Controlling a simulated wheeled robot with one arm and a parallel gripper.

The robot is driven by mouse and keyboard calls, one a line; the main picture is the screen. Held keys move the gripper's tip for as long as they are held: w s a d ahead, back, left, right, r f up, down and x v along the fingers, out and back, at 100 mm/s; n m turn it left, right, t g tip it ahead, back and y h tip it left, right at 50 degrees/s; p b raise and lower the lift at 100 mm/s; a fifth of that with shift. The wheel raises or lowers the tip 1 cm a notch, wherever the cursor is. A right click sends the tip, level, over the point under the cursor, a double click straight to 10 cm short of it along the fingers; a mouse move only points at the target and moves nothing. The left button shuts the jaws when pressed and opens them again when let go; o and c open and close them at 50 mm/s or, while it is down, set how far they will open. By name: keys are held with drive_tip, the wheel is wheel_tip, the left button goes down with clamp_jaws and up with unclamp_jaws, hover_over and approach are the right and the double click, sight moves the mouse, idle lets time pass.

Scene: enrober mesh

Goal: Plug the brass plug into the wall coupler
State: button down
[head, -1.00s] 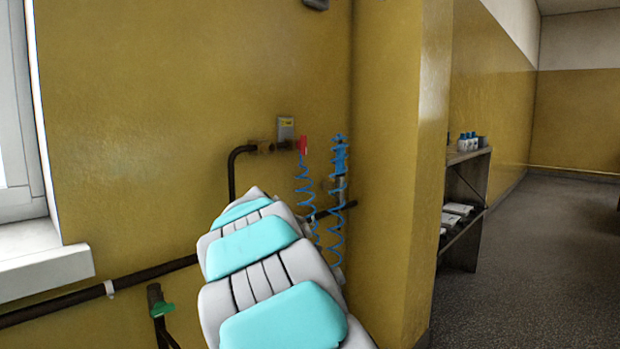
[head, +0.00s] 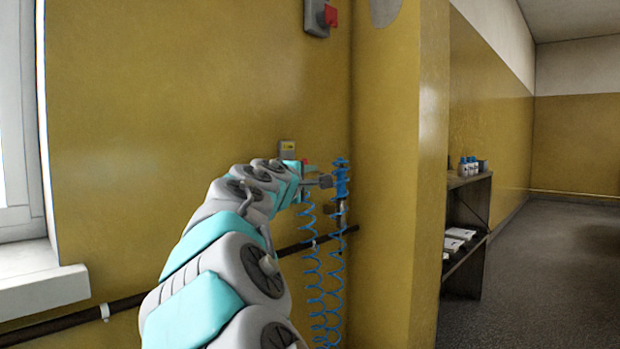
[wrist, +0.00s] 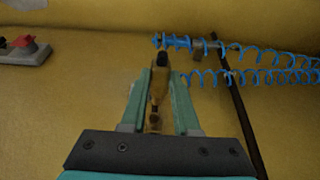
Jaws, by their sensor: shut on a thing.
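My gripper (wrist: 162,74) is shut on the brass plug (wrist: 156,92), which sits between the two teal fingers in the wrist view. A dark tip shows at the plug's far end. In the head view my gripper (head: 319,182) is close to the wall, just left of the blue hanging tool (head: 342,180). I cannot make out the coupler in the wrist view.
Blue coiled hoses (head: 315,270) hang below my gripper. A dark pipe (head: 75,312) runs along the wall behind my arm. A red switch box (head: 320,17) is higher up. A yellow pillar (head: 398,200) and a shelf (head: 467,225) stand to the right.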

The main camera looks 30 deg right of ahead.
drive_tip(key=shift+s, duration=0.15)
drive_tip(key=w, duration=0.2)
drive_tip(key=w+a, duration=0.1)
drive_tip(key=w+a+p, duration=0.1)
drive_tip(key=w, duration=0.1)
drive_tip(key=shift+w, duration=0.3)
drive_tip(key=shift+w+a+r+p, duration=0.1)
drive_tip(key=shift+w+a+p, duration=0.1)
drive_tip(key=shift+w+p, duration=0.3)
idle(2.1)
drive_tip(key=shift+w+a, duration=0.2)
drive_tip(key=shift+w, duration=0.6)
drive_tip(key=shift+w+a+p, duration=0.35)
drive_tip(key=shift+w+p, duration=0.25)
drive_tip(key=shift+w, duration=0.2)
drive_tip(key=shift+s, duration=0.1)
